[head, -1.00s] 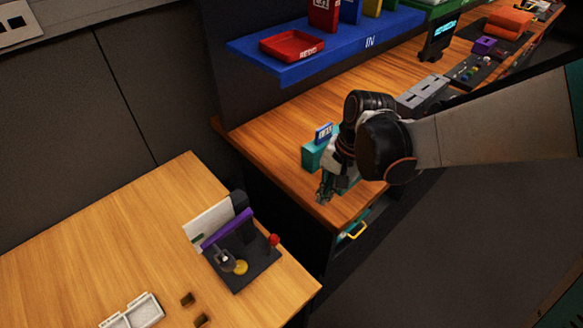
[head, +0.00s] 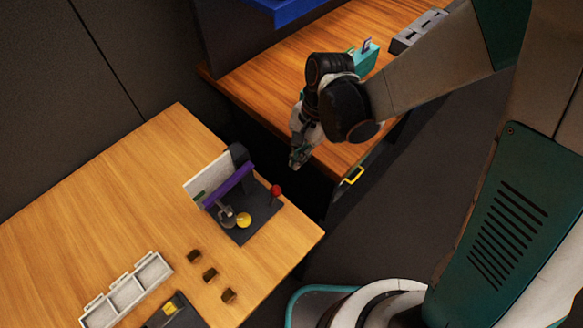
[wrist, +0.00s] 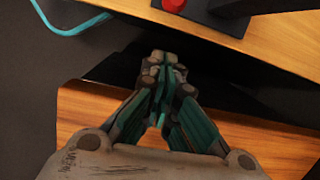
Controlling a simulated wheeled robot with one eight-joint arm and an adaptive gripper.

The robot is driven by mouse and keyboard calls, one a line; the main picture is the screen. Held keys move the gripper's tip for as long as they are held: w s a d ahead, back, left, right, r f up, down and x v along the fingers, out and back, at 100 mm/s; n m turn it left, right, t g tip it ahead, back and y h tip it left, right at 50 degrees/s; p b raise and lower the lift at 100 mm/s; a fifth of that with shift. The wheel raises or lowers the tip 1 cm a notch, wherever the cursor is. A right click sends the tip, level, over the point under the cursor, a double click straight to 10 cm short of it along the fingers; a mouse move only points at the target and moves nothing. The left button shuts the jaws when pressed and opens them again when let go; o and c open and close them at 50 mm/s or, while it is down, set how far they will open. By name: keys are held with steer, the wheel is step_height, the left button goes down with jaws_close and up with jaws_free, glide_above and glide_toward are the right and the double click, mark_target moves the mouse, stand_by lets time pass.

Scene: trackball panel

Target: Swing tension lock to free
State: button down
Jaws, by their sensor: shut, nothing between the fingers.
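The trackball panel is a dark base plate (head: 242,232) on the left wooden table, with a white upright plate (head: 205,182) and a purple bar (head: 229,185) at its back. A yellow ball (head: 244,220) and a grey metal part (head: 226,215) sit on the base. A red knob (head: 276,190) stands on a short stem at its right edge; it also shows at the top of the wrist view (wrist: 172,4). No label tells which part is the tension lock. My gripper (head: 297,161) is shut and empty, above the gap between the tables, apart from the panel; its closed fingers show in the wrist view (wrist: 162,68).
The back wooden counter (head: 255,75) lies behind, with a teal box (head: 365,57) and a yellow drawer handle (head: 353,175). Small dark blocks (head: 210,274) and a pale compartment tray (head: 128,290) lie in front of the panel. The table's left part is clear.

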mark_target(274, 197)
steer(key=b+x, duration=0.4)
steer(key=x, duration=0.6)
steer(key=s+r, duration=0.1)
steer(key=s+a+r, duration=0.1)
steer(key=r, duration=0.1)
steer(key=shift+r, duration=0.25)
steer(key=shift+a+r, duration=0.1)
steer(key=shift+s+a+r+t+h+p, duration=0.4)
steer(key=shift+s+a+r+t+h, duration=0.25)
steer(key=shift+s+r+t+h, duration=0.4)
steer(key=shift+w+f, duration=0.1)
steer(key=shift+w, duration=0.1)
